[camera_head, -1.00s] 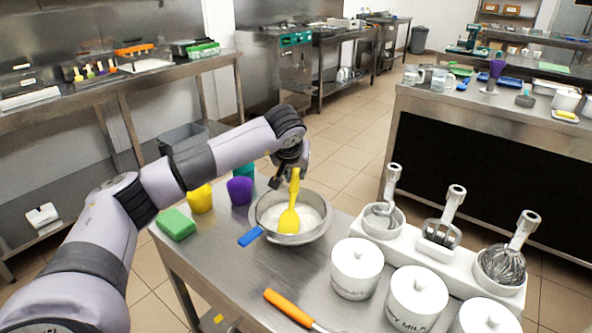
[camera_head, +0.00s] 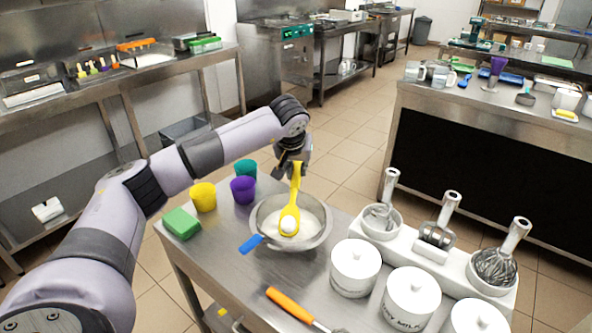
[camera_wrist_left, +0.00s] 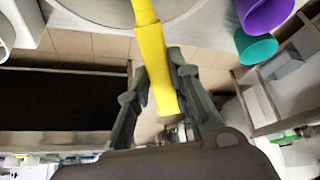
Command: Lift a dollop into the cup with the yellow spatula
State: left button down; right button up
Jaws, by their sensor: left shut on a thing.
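My left gripper (camera_head: 293,166) is shut on the handle of the yellow spatula (camera_head: 296,190), above the far side of the metal bowl (camera_head: 322,240). The spatula hangs down with its head over the bowl, and a white dollop (camera_head: 289,224) sits on the head. White mixture (camera_head: 306,214) lies in the bowl. The wrist view shows the spatula handle (camera_wrist_left: 152,55) between the fingers (camera_wrist_left: 160,95). A yellow cup (camera_head: 203,198), a purple cup (camera_head: 243,190) and a teal cup (camera_head: 246,169) stand left of the bowl. My right gripper is not in view.
A green sponge-like block (camera_head: 182,223) lies at the table's left edge. A blue handle (camera_head: 251,243) rests at the bowl's rim. White lidded jars (camera_head: 355,268) and a whisk stand (camera_head: 437,255) are on the right. An orange-handled tool (camera_head: 289,305) lies in front.

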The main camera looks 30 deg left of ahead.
pick_arm(q)
jog(key=shift+w+a+r+p, duration=0.1)
jog(key=shift+w+r+p, duration=0.15)
jog(key=shift+r+p, duration=0.6)
jog(key=shift+w+a+r+p, duration=0.15)
jog(key=shift+r+p, duration=0.35)
jog(key=shift+r, duration=0.65)
jog(key=w+g+p, duration=0.1)
jog(key=p, duration=0.2)
jog(key=shift+w+a, duration=0.2)
jog(key=shift+w+a+f+g+h+p, duration=0.2)
jog(key=shift+w+g+h+p, duration=0.3)
jog(key=shift+p, duration=0.35)
jog(key=shift+w+a+f+g, duration=0.1)
jog(key=shift+w+g, duration=0.1)
jog(key=shift+g, duration=0.1)
jog(key=shift+w+a+f, duration=0.1)
jog(key=shift+w+f, duration=0.1)
jog(key=shift+w, duration=0.05)
jog(key=shift+w+a+g+h, duration=0.15)
jog(key=shift+w+g+h, duration=0.15)
jog(key=shift+g, duration=0.3)
